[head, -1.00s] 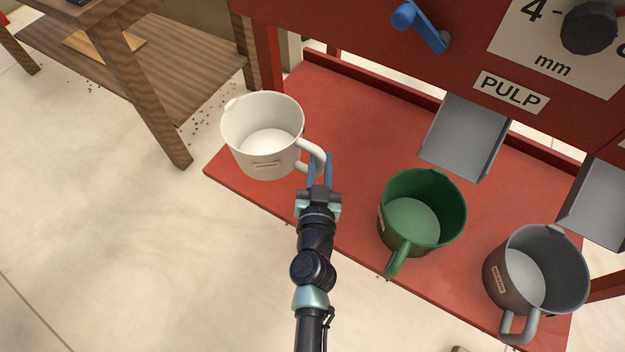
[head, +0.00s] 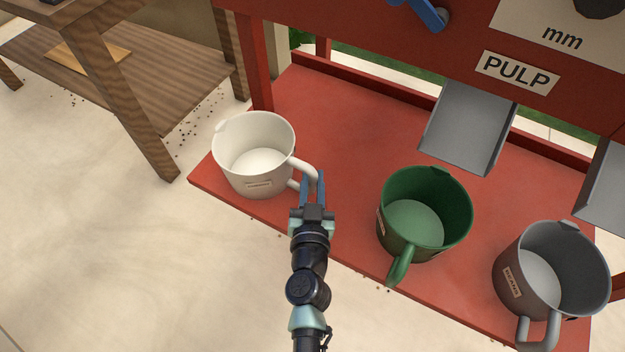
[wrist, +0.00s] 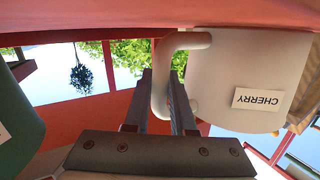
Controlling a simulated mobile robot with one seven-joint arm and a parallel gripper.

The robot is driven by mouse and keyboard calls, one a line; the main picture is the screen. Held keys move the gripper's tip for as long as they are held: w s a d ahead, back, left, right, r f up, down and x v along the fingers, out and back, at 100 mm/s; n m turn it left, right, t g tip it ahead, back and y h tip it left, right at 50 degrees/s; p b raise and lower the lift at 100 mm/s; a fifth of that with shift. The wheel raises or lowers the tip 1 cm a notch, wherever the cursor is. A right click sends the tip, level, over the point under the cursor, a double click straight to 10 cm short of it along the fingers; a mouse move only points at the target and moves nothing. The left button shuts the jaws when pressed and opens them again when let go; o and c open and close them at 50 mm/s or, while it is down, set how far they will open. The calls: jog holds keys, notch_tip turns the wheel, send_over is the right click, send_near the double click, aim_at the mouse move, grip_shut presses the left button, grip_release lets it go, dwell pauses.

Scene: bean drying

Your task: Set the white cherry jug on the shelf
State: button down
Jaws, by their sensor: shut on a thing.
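The white jug (head: 247,180) stands upright at the left end of the red deck (head: 330,130) in the head view. Its label reads CHERRY in the wrist view (wrist: 225,75). My gripper (head: 313,182) is shut on the jug's handle, at the jug's right side. In the wrist view the handle runs between the two fingers (wrist: 161,90). I cannot tell whether the jug's base touches the deck. The jug looks empty. The wooden shelf (head: 135,90), low between the legs of a wooden table, lies at the upper left.
A green jug (head: 400,190) and a grey jug (head: 520,270) stand on the deck to the right. Grey chutes (head: 468,125) hang above it under the PULP sign (head: 515,71). A wooden table leg (head: 130,95) stands left of the white jug. The floor at lower left is clear.

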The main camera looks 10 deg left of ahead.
jog(key=c, duration=0.8)
grip_release()
jog(key=shift+f, duration=0.1)
jog(key=shift+o, duration=0.2)
jog(key=shift+r, duration=0.2)
jog(key=s+d+r+p, duration=0.1)
jog(key=s, duration=1.1)
jog(key=w+a+r+n+t+y, duration=0.1)
jog(key=w+r+t, duration=0.15)
jog(key=r, duration=0.95)
jog(key=w+a+r+t+y, duration=0.1)
jog(key=w+r, duration=0.3)
jog(key=r, duration=0.8)
jog(key=w+a+r+n+t+y, duration=0.1)
jog(key=w+r+t+y, duration=0.15)
jog(key=r, duration=0.85)
jog(key=s+d+r+t+h, duration=0.1)
jog(key=s+d+r+h, duration=0.1)
jog(key=r, duration=0.6)
jog(key=s+d+r+m+t+h, duration=0.1)
jog(key=s+d+r+t+h, duration=0.1)
jog(key=r, duration=0.7)
jog(key=s+d+r+m+t+h, duration=0.1)
jog(key=s+d+r+t+h, duration=0.1)
jog(key=s+d+r, duration=0.2)
notch_tip(320, 180, up, 5)
jog(key=shift+s+f, duration=0.15)
jog(key=shift+s, duration=0.8)
